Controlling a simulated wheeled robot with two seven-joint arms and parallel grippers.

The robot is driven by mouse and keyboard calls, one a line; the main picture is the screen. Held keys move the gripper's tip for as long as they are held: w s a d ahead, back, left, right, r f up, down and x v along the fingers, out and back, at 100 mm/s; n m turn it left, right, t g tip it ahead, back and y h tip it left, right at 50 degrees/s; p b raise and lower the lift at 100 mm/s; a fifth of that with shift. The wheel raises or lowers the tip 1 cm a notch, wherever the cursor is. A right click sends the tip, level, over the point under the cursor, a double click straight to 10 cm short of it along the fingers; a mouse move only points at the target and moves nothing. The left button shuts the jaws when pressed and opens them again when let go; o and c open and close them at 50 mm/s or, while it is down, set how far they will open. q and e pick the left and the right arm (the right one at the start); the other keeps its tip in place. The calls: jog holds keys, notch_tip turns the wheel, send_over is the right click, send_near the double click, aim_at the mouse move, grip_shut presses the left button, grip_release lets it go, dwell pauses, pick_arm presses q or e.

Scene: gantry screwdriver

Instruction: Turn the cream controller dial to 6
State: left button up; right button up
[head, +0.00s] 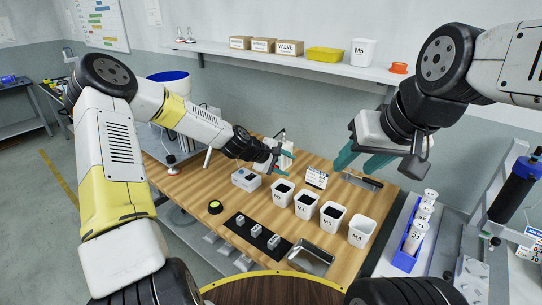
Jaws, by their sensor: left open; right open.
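A pale box-shaped unit (288,147) stands at the back of the wooden bench, partly hidden behind my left gripper; it may be the cream controller. Its dial and any number on it cannot be made out. My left gripper (284,162) has its teal fingers apart, right in front of this unit; I cannot tell whether they touch it. My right gripper (362,162) is open and empty, raised above the back right of the bench.
A small white box (246,180) sits left of several white bins, one marked M4 (362,232). A sign card (316,178), a black mat (257,236) with small blocks, a metal tray (311,257) and a round yellow-black button (215,207) are also on the bench (190,186).

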pick_arm(q)
jog(key=s+a+r+m+y, duration=0.2)
jog(key=s+a+r+m, duration=0.15)
jog(key=s+r, duration=0.5)
jog(key=s+a+r+m+g+y, duration=0.1)
jog(key=s+a+r+m, duration=0.1)
jog(key=s+a+r, duration=0.45)
jog(key=s+a+r+m+y, duration=0.2)
jog(key=s+a+r, duration=0.1)
jog(key=s+r, duration=0.65)
jog(key=w+d+f+n+h, duration=0.2)
jog(key=w+f+n, duration=0.25)
jog(key=w, duration=0.35)
jog(key=w+d+f+n+h, duration=0.25)
jog(key=w+n, duration=0.25)
jog(key=w, duration=0.3)
jog(key=w+d+f+n+h, duration=0.2)
jog(key=w+f+n, duration=0.2)
jog(key=w, duration=0.4)
jog(key=w+a+f+n+t, duration=0.2)
jog(key=w+f+n, duration=0.55)
jog(key=f, duration=0.35)
jog(key=w+a+f+n+t, duration=0.3)
jog(key=w+f+n, duration=0.45)
jog(key=f, duration=0.45)
jog(key=x, duration=0.7)
jog(key=shift+s+d, duration=0.1)
jog(key=shift+d, duration=0.15)
